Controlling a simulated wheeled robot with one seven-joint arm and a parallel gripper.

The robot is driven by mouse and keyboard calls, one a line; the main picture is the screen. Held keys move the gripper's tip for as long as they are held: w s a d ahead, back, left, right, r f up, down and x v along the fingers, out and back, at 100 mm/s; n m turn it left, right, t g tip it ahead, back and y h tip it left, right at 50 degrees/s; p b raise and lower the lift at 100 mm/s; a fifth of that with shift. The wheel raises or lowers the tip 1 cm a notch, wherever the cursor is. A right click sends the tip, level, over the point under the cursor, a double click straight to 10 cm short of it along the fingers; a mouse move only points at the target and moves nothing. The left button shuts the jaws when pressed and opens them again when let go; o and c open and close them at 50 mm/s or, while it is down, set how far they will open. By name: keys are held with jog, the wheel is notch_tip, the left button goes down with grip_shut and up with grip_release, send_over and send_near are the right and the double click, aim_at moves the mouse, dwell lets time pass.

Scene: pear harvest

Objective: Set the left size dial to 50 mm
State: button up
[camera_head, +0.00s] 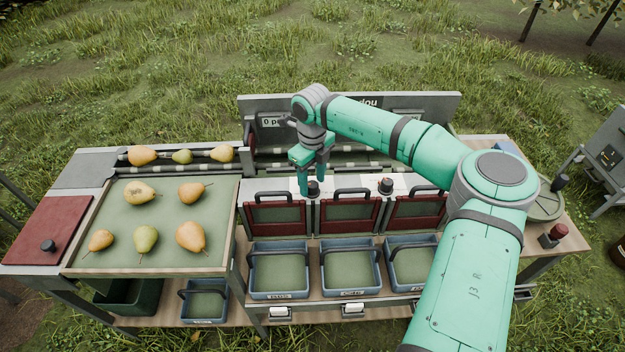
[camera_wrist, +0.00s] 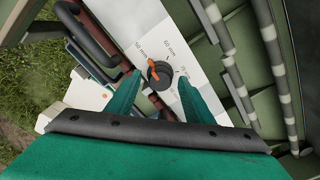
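The left size dial (camera_wrist: 160,75) is a round black knob with an orange pointer on a white plate (camera_wrist: 203,85). The pointer slants toward the upper left label in the wrist view. My gripper (camera_wrist: 159,79) is open, with one green finger on each side of the dial; I cannot tell whether either touches it. In the head view my gripper (camera_head: 313,182) points down over the left dial (camera_head: 313,188), which is partly hidden by the fingers. The right dial (camera_head: 385,186) stands apart.
Red flaps (camera_head: 276,217) with dark handles stand just in front of the dials. A roller conveyor and a grey display board (camera_head: 430,103) are behind. Blue crates (camera_head: 279,294) sit below. A tray (camera_head: 168,262) with several pears lies at the left.

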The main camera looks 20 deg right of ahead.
aim_at(313, 184)
jog(key=shift+r, duration=0.15)
notch_tip(313, 184, up, 11)
jog(key=shift+f, duration=0.2)
dwell(0.4)
